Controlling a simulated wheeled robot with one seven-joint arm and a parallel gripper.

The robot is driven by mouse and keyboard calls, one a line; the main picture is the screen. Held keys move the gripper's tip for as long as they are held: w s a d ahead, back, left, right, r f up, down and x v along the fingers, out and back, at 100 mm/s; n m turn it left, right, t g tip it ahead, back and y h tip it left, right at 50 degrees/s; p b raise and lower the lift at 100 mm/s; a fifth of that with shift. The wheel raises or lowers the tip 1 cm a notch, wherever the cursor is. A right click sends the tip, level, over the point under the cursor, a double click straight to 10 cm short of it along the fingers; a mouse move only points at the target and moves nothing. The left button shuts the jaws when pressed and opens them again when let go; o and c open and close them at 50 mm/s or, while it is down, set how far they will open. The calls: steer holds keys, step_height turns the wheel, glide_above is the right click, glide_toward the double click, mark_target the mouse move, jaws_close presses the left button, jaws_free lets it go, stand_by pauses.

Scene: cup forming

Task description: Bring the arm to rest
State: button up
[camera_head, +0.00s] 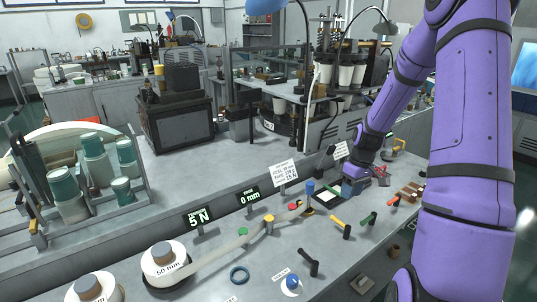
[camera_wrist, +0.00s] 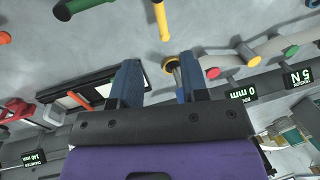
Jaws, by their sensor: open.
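My gripper (camera_head: 356,187) hangs low over the right part of the workbench in the head view, at the end of my purple arm (camera_head: 470,110). In the wrist view its two blue fingers (camera_wrist: 156,82) stand apart, with nothing held between them. A small round brass-coloured end of a fitting (camera_wrist: 170,63) shows beyond the fingers, near the right one. I cannot tell how far it is from them. In the head view, a dark-framed white pad (camera_head: 325,196) lies just left of my gripper, and a blue-topped post (camera_head: 310,187) stands beside the pad.
Handles lie in front: yellow (camera_head: 341,226), black (camera_head: 310,262) and green (camera_head: 368,220). A paper strip (camera_head: 225,248) runs from a white roll (camera_head: 165,260). Signs reading 5 N (camera_head: 198,217) and 0 mm (camera_head: 249,196) stand along the bench's back edge. A cup machine (camera_head: 350,75) stands behind.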

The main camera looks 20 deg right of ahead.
steer(key=s+a+r+t+h, duration=0.1)
steer(key=s+a+r, duration=0.1)
steer(key=a+r, duration=0.6)
steer(key=s+a+r+t+h, duration=0.1)
steer(key=s+a+r+h, duration=0.3)
steer(key=r, duration=0.8)
steer(key=s+a+r+m+t+y, duration=0.1)
steer(key=s+a+r, duration=0.4)
steer(key=s, duration=0.2)
steer(key=s+a+r+m+t+y, duration=0.1)
steer(key=s+a+r+t, duration=0.1)
steer(key=s+a+r, duration=0.2)
steer(key=s+a, duration=0.2)
steer(key=s, duration=0.2)
steer(key=shift+r+t+y, duration=0.3)
steer(key=shift+r+y, duration=0.05)
steer(key=shift+y, duration=0.05)
